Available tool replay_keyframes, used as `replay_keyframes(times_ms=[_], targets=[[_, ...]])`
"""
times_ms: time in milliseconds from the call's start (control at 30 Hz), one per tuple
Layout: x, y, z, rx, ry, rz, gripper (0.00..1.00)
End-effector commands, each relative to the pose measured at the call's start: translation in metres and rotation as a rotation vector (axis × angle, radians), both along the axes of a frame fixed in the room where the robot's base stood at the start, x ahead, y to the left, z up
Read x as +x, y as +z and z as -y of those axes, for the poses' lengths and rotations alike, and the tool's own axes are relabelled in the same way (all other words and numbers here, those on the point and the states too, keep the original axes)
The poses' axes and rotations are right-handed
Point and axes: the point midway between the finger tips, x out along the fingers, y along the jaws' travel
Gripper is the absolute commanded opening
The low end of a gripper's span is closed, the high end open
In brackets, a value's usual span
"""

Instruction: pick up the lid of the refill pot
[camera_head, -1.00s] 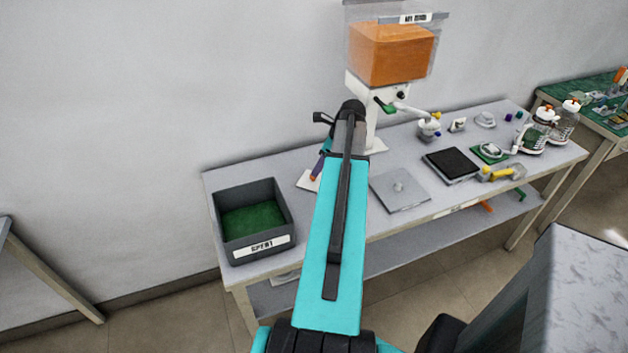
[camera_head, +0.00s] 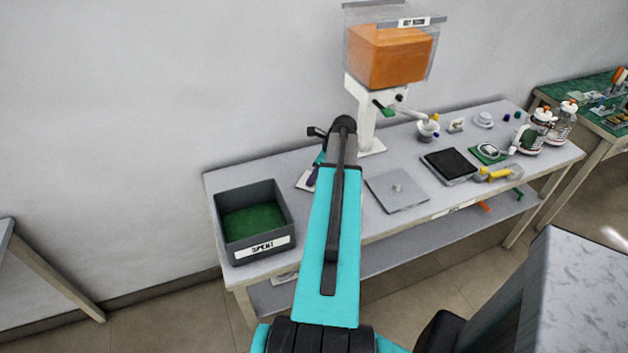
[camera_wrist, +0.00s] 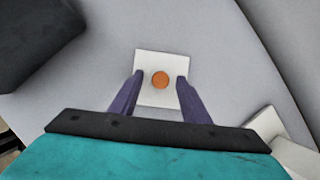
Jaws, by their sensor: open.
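A white square piece with a round orange disc on its middle, which I take to be the lid of the refill pot (camera_wrist: 146,64), lies on the bench below my gripper (camera_wrist: 160,76). In the head view the white piece (camera_head: 302,181) shows partly beside my arm. My gripper is open, its two purple fingers apart on either side of the orange disc. In the head view a purple fingertip of my gripper (camera_head: 312,178) is over the white piece. I cannot tell how high the fingertips are above it.
A dark bin labelled SPENT (camera_head: 262,247) stands at left. The pump stand with its orange-filled hopper (camera_head: 392,55) rises behind. Bench between bin and white piece is clear.

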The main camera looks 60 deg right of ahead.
Motion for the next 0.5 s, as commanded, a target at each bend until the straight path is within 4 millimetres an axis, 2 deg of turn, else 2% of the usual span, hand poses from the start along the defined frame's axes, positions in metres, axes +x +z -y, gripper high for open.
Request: replay_keyframes(times_ms=[500], targets=[[0.0005,0.0,-0.0003,0.0,0.001,0.0,0.43]])
